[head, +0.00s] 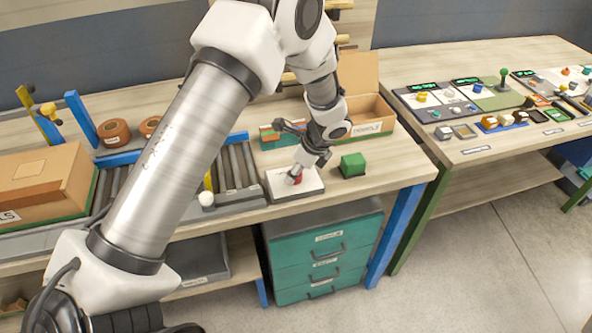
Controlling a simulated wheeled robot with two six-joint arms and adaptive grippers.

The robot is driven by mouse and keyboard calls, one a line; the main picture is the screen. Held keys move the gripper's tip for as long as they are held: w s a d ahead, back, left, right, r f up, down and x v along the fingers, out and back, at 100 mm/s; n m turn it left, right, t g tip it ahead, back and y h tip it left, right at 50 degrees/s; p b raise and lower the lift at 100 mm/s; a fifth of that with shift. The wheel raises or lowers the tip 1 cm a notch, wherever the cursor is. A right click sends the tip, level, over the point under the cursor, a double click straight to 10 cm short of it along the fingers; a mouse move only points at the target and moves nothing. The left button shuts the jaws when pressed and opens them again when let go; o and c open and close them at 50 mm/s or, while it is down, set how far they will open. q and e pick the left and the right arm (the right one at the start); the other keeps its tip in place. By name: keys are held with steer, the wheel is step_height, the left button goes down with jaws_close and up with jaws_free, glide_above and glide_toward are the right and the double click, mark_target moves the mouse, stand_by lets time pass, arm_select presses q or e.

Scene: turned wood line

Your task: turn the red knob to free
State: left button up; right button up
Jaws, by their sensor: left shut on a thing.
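The red knob (298,180) shows as a small red patch on a white panel (283,191) near the table's front edge. My left gripper (297,176) points down at the panel and is shut on the red knob, covering most of it. The knob's pointer and any markings for free are hidden or too small to tell. My right gripper is not in view.
A green block (353,165) sits just right of the panel. A roller conveyor (235,165) with a white ball knob (206,198) lies to the left. An open cardboard box (371,115) stands behind. A teal drawer cabinet (322,250) is below.

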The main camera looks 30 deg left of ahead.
arm_select(q)
steer(key=shift+s+f+n, duration=0.1)
steer(key=shift+f+n, duration=0.05)
steer(key=shift+n, duration=0.15)
steer(key=n+g+p, duration=0.1)
steer(key=n, duration=0.1)
steer(key=shift+n+p, duration=0.35)
steer(key=shift+n, duration=0.05)
steer(key=n+g+h+p, duration=0.1)
steer(key=n, duration=0.2)
steer(key=shift+n+g, duration=0.3)
steer(key=n+h, duration=0.1)
steer(key=n, duration=0.1)
steer(key=n+g, duration=0.1)
steer(key=n, duration=0.2)
steer(key=shift+w+a+f+h, duration=0.1)
steer(key=shift+w+a+h, duration=0.1)
steer(key=shift+h, duration=0.2)
steer(key=n+h, duration=0.1)
steer(key=n, duration=0.2)
steer(key=n+h+p, duration=0.1)
steer(key=n, duration=0.1)
steer(key=shift+n+g, duration=0.3)
steer(key=shift+n, duration=0.1)
steer(key=o, duration=1.1)
steer(key=shift+w, duration=0.1)
steer(key=shift+o, duration=0.2)
